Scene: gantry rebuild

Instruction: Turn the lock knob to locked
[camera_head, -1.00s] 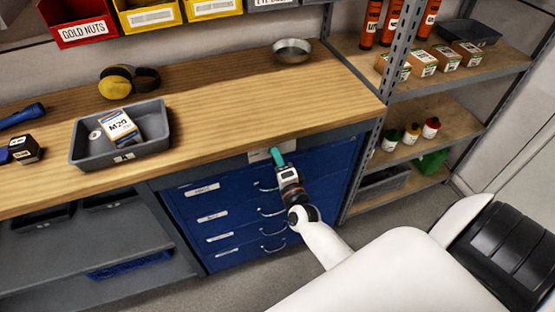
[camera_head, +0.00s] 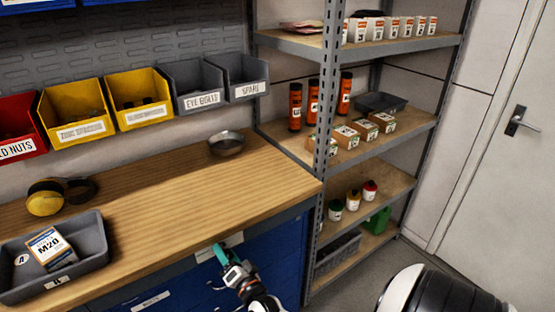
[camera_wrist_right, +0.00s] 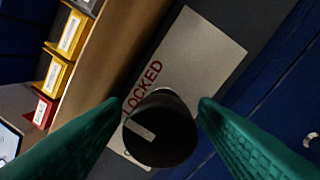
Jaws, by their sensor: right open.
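The lock knob (camera_wrist_right: 160,132) is a dark round knob with a pale pointer mark on its face, seen in the right wrist view. It sits on a light label plate (camera_wrist_right: 200,60) with red lettering; "LOCKED" is readable, and the knob and finger cover part of the plate. My right gripper (camera_wrist_right: 159,104) is open, with one green finger on each side of the knob; I cannot tell whether they touch it. In the head view, my right gripper (camera_head: 221,254) is at the plate (camera_head: 231,241) under the bench edge, and the knob is hidden. My left gripper is not in view.
The wooden bench top (camera_head: 200,185) overhangs the blue drawer cabinet (camera_head: 280,250). A grey tray (camera_head: 90,240) with an M20 box, ear defenders (camera_head: 45,200) and a metal bowl (camera_head: 226,143) stand on it. A shelf rack post (camera_head: 318,215) rises close on the right.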

